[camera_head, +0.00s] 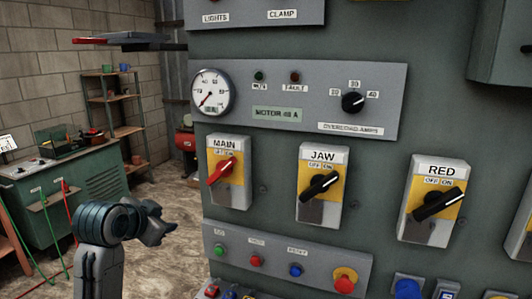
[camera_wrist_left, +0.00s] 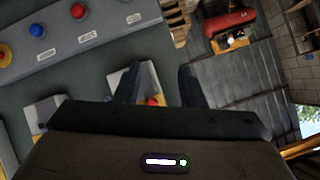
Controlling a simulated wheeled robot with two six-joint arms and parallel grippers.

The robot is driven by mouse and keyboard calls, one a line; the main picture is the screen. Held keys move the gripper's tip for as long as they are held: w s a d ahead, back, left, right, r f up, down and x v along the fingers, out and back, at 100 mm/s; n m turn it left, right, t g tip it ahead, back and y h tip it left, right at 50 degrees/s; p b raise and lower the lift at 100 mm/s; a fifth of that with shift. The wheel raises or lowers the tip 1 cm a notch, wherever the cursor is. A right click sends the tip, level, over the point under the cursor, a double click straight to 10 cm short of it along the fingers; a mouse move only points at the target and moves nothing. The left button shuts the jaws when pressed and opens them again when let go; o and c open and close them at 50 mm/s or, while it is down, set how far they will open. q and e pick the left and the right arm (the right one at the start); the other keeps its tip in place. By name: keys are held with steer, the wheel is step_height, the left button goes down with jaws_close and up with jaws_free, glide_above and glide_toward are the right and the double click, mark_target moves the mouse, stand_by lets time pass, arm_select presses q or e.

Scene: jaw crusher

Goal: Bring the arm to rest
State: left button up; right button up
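My left gripper (camera_head: 157,226) is in the lower left of the head view, in front of the floor and left of the control panel (camera_head: 270,180). In the left wrist view its two fingers (camera_wrist_left: 158,82) stand apart with nothing held between them. Past them show a panel strip with buttons (camera_wrist_left: 80,40) and, partly hidden behind the gripper, a plate with a red part (camera_wrist_left: 153,101). My right gripper is in neither view.
The panel carries a red MAIN switch (camera_head: 222,171), a black JAW switch (camera_head: 320,186) and a RED switch (camera_head: 438,204). Below is a button strip (camera_head: 290,268). A green bench (camera_head: 70,200) and a shelf (camera_head: 112,115) stand at left, with bare floor between.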

arm_select(q)
steer(key=s+f+n+g, duration=0.1)
steer(key=s+f, duration=0.2)
steer(key=f, duration=0.4)
steer(key=s+f+n+g, duration=0.1)
steer(key=s+f, duration=0.3)
steer(key=f, duration=0.3)
steer(key=s+a+f+n+g+y, duration=0.1)
steer(key=s+f+n+g, duration=0.1)
steer(key=s+f, duration=0.65)
steer(key=s+a+f+n+g+y, duration=0.15)
steer(key=s+f, duration=0.35)
steer(key=s, duration=0.7)
steer(key=s+f+n+g+y, duration=0.1)
steer(key=s+f+g, duration=0.1)
steer(key=s+f, duration=0.6)
steer(key=s+a+f+g, duration=0.1)
steer(key=a+f, duration=0.1)
steer(key=f, duration=1.2)
steer(key=s+a+f, duration=0.1)
steer(key=f, duration=1.3)
steer(key=s+a+f+g, duration=0.1)
steer(key=s+f, duration=1.7)
steer(key=f, duration=0.1)
steer(key=shift+s+n+h, duration=0.2)
steer(key=shift+n+h, duration=0.15)
steer(key=shift+a+f+g, duration=0.1)
steer(key=shift+g, duration=0.15)
